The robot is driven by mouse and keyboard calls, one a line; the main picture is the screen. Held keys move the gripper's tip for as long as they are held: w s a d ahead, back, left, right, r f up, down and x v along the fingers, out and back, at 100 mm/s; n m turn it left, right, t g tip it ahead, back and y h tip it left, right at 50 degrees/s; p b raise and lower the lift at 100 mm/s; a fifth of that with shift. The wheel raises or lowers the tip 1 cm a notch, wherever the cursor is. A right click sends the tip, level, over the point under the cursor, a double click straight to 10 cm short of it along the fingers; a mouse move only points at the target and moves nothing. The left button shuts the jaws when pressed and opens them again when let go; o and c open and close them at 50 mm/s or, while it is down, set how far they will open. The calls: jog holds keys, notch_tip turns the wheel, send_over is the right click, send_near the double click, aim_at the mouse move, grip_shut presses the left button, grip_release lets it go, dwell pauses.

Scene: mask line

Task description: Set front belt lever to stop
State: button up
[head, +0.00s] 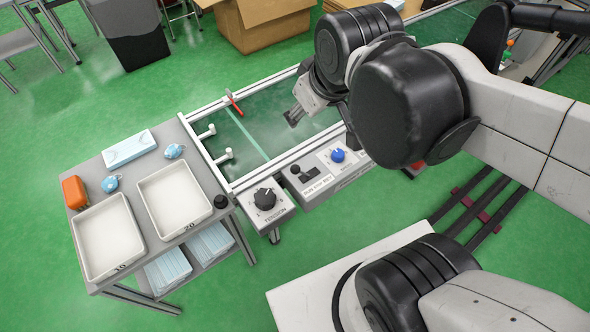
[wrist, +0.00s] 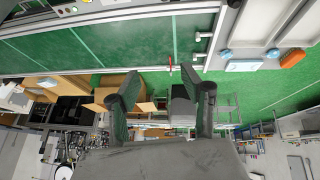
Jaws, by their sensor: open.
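The front control panel (head: 321,177) is on the near side of the belt. On it a small black-knobbed lever (head: 296,170) stands above a printed label that is too small to read surely. My gripper (head: 298,112) is above the green belt (head: 268,121), beyond the panel and apart from the lever. In the wrist view my gripper (wrist: 168,90) is open, with nothing between its fingers. That view looks across the belt (wrist: 110,45) toward its far side, and the lever cannot be made out there.
A blue knob (head: 338,155) is right of the lever; a black tension dial (head: 265,198) is left, nearer. A red handle (head: 233,102) stands on the belt's far rail. The left table (head: 150,237) holds white trays (head: 107,235), masks and an orange box (head: 74,192).

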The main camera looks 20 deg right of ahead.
aim_at(295, 167)
jog(key=w+f+n+g+b, duration=0.1)
jog(key=f+n+b, duration=0.2)
jog(key=f, duration=0.6)
jog(key=w+f+n+g+b, duration=0.2)
jog(key=f+n+b, duration=0.1)
jog(key=f, duration=0.6)
jog(key=w+f+n+g+b, duration=0.1)
jog(key=w+f+n+b, duration=0.1)
jog(key=f, duration=0.7)
jog(key=shift+a+f+n+g+h+b, duration=0.1)
jog(key=shift+n+g+h+b, duration=0.2)
jog(key=shift+n+b, duration=0.8)
jog(key=shift+c, duration=0.5)
grip_shut()
